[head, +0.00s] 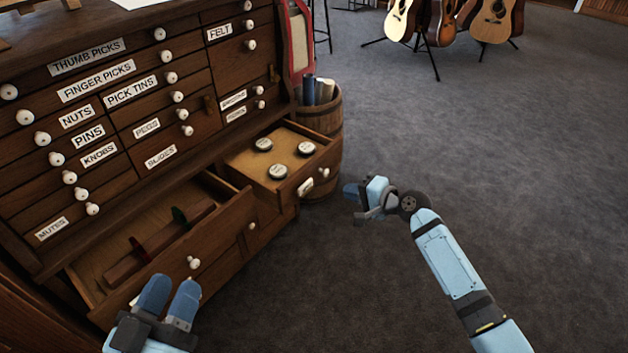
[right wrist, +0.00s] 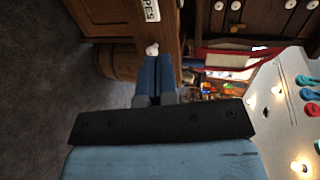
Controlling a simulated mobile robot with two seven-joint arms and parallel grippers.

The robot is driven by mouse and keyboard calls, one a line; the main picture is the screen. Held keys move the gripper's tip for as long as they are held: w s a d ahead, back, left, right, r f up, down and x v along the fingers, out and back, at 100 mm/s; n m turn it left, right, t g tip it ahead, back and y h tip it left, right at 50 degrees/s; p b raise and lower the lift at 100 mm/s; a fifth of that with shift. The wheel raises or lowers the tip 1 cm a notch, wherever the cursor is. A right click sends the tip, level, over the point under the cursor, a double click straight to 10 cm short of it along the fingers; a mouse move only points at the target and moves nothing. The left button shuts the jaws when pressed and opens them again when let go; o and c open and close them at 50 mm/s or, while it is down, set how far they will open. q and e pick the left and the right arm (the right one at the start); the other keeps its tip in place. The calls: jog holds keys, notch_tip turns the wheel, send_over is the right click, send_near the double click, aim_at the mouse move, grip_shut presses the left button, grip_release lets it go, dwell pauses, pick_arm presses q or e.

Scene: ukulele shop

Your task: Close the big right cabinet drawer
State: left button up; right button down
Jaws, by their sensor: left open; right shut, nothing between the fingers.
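The right drawer (head: 327,158) of the dark wooden cabinet (head: 60,185) is pulled out in the head view, with three round tins (head: 278,171) inside. It has a white knob (head: 323,173) and a label on its front. My right gripper (head: 352,191) is shut and empty, right of and apart from this front. In the right wrist view, my right fingertips (right wrist: 155,72) point toward a wooden front with a white knob (right wrist: 152,50) and a partly readable label. My left gripper (head: 170,290) is open and empty near the front of the left drawer.
The left lower drawer (head: 220,235) is also pulled out and holds a long wooden piece (head: 160,245). A barrel (head: 330,115) with rolls stands behind the right drawer. Guitars (head: 440,22) stand at the back. The grey carpet (head: 540,180) on the right is clear.

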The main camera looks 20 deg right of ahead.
aim_at(302, 175)
jog(key=b+x, duration=0.1)
jog(key=x, duration=0.3)
jog(key=b+x, duration=0.2)
jog(key=x, duration=0.2)
jog(key=r+b+x, duration=0.1)
jog(key=x, duration=0.3)
jog(key=shift+w+a+f+b, duration=0.1)
jog(key=shift+w+a+b, duration=0.05)
jog(key=shift+w+b, duration=0.2)
jog(key=shift+w+a, duration=0.5)
jog(key=shift+w, duration=0.05)
pick_arm(q)
notch_tip(302, 175, down, 8)
jog(key=g, duration=0.3)
jog(key=shift+d+r+m, duration=0.15)
jog(key=shift+d+m, duration=0.15)
jog(key=shift+m, duration=0.1)
